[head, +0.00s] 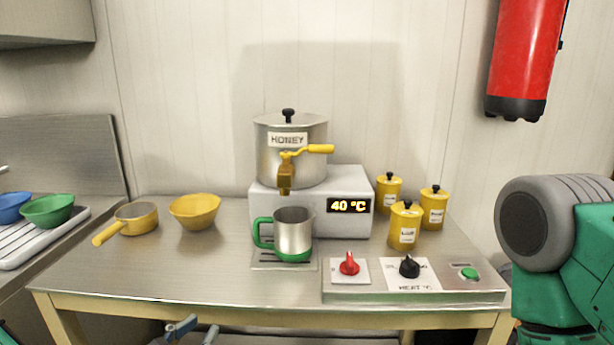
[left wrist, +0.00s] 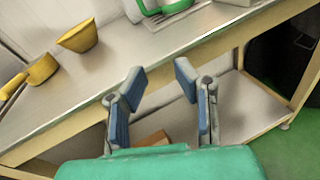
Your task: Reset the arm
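My left gripper (head: 193,330) shows at the bottom edge of the head view, in front of and below the table's front edge. In the left wrist view the left gripper (left wrist: 160,88) has its two blue-padded fingers spread apart, with nothing between them. It is in front of the steel table (left wrist: 150,75), with the lower shelf behind it. My right arm (head: 570,250) shows as a green and grey part at the right edge of the head view. The right gripper is out of sight.
On the table stand a honey kettle (head: 290,160) on a heater reading 40 °C, a green-handled mug (head: 293,235), a yellow bowl (head: 195,210), a yellow pan (head: 136,218), several yellow jars (head: 404,228) and a control panel (head: 440,296). A red extinguisher (head: 523,55) hangs at the upper right.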

